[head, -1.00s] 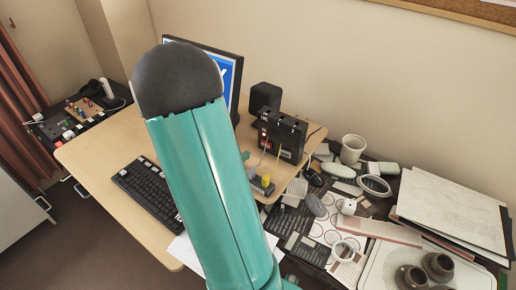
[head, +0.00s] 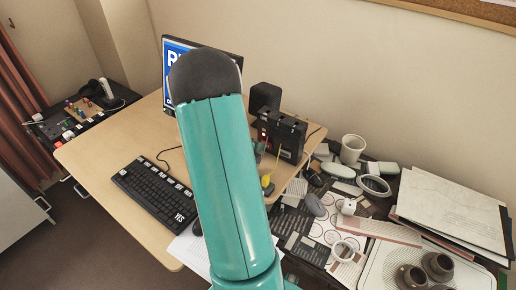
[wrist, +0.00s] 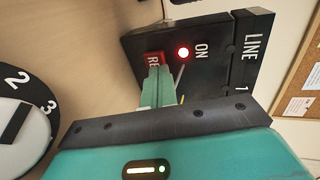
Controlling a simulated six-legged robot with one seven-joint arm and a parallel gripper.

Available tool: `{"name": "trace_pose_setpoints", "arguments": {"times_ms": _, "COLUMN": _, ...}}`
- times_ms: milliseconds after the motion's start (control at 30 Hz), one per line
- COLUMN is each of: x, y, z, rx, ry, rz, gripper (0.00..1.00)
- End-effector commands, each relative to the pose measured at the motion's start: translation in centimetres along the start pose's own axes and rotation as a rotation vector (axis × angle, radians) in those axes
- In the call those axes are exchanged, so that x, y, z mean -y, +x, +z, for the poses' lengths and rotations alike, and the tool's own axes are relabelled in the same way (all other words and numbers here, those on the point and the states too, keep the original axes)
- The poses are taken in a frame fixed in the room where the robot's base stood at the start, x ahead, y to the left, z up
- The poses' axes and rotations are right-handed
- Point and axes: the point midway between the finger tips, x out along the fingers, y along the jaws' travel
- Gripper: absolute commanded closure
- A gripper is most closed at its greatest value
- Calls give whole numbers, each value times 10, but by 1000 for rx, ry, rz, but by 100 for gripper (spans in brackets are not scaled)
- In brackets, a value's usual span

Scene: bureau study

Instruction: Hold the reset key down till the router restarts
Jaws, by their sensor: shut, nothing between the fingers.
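The router is a black box (head: 288,138) on the desk beside the wall, and it fills the top of the wrist view (wrist: 215,55). It bears a lit red lamp (wrist: 183,53) marked ON and the label LINE 1. A red key (wrist: 153,58) with letters starting "RE" is on its face, partly covered by my fingers. My gripper (wrist: 157,72) is shut and empty, its tips at the lower edge of the red key. Whether they touch or press it I cannot tell. In the head view my arm hides most of the gripper.
A round dial (wrist: 22,115) with numbers lies left in the wrist view. A monitor (head: 180,62), a keyboard (head: 155,193) and a dark speaker (head: 264,97) stand on the desk. A cup (head: 352,149), papers and small items crowd the right side. The desk left of the keyboard is clear.

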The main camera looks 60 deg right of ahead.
Motion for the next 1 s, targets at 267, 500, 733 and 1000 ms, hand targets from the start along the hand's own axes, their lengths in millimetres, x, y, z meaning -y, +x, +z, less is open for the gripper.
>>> {"name": "trace_pose_setpoints", "arguments": {"times_ms": 267, "x": 5, "y": 15, "z": 0, "rx": 1, "ry": 0, "rz": -2, "gripper": 100}}
{"name": "trace_pose_setpoints", "arguments": {"times_ms": 500, "x": 8, "y": 20, "z": 0, "rx": -1, "ry": 2, "rz": -4, "gripper": 100}}
{"name": "trace_pose_setpoints", "arguments": {"times_ms": 733, "x": 9, "y": 21, "z": -2, "rx": -4, "ry": 2, "rz": -6, "gripper": 100}}
{"name": "trace_pose_setpoints", "arguments": {"times_ms": 1000, "x": 9, "y": 22, "z": -2, "rx": -6, "ry": 2, "rz": -5, "gripper": 100}}
